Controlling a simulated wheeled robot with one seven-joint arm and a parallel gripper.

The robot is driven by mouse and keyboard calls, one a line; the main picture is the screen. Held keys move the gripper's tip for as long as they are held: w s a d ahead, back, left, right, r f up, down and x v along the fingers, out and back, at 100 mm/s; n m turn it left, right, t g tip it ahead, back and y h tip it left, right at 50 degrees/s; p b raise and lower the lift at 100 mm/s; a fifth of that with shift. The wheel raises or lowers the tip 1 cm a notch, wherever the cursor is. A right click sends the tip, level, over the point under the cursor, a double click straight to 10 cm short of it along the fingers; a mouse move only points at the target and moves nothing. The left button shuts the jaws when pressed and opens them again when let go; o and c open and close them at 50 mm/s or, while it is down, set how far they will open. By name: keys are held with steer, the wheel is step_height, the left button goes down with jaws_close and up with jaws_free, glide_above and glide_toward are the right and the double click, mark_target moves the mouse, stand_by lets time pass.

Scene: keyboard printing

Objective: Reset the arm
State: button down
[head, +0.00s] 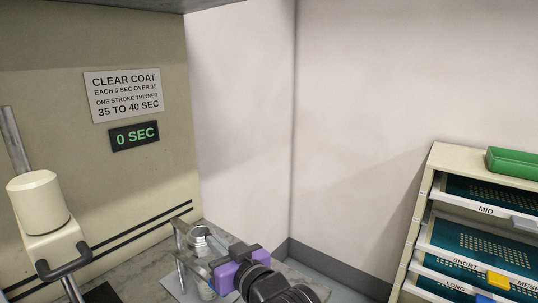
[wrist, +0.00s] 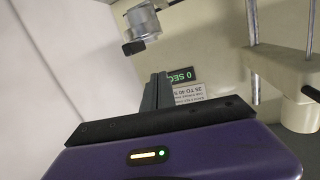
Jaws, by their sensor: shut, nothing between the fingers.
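My gripper (head: 214,244) is low in the middle of the head view, with a purple wrist body. Its dark fingers (wrist: 155,91) are together and empty in the wrist view. A metal cup (head: 198,231) on a small stand is close by the fingertips in the head view; I cannot tell the exact gap. The cup (wrist: 143,21) is beyond the fingers in the wrist view, where the scene looks turned over. My gripper's fingertips partly cover the cup's surroundings in the head view.
A beige panel carries a clear-coat sign (head: 124,95) and a green "0 SEC" display (head: 134,135). A cream device with a dark handle (head: 64,262) stands at the left.

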steer(key=s+d+f+m+t+h+b, duration=0.1)
steer(key=s+d+f+m+t+h, duration=0.1)
steer(key=s+d+f, duration=0.35)
steer(key=s+d+f+m+t+h+b, duration=0.1)
steer(key=s+d+f+m+t+h, duration=0.15)
steer(key=s+d, duration=0.6)
steer(key=s+d+f+m+t+h+b, duration=0.1)
steer(key=s+d+f+m+t+h, duration=0.2)
steer(key=s+d, duration=0.35)
steer(key=s+d+f+g+h+b, duration=0.1)
steer(key=s+d+f+g, duration=0.1)
steer(key=s, duration=0.7)
steer(key=s+d+f+g+h+b, duration=0.1)
steer(key=s+d+f, duration=0.3)
steer(key=s, duration=0.5)
steer(key=s+d+f+g+h+b, duration=0.1)
steer(key=s+d, duration=0.4)
steer(key=s, duration=0.5)
step_height(320, 180, down, 3)
steer(key=shift+r+n+g+b, duration=0.2)
steer(key=shift+n+g+b, duration=0.25)
steer(key=shift+g+b, duration=0.4)
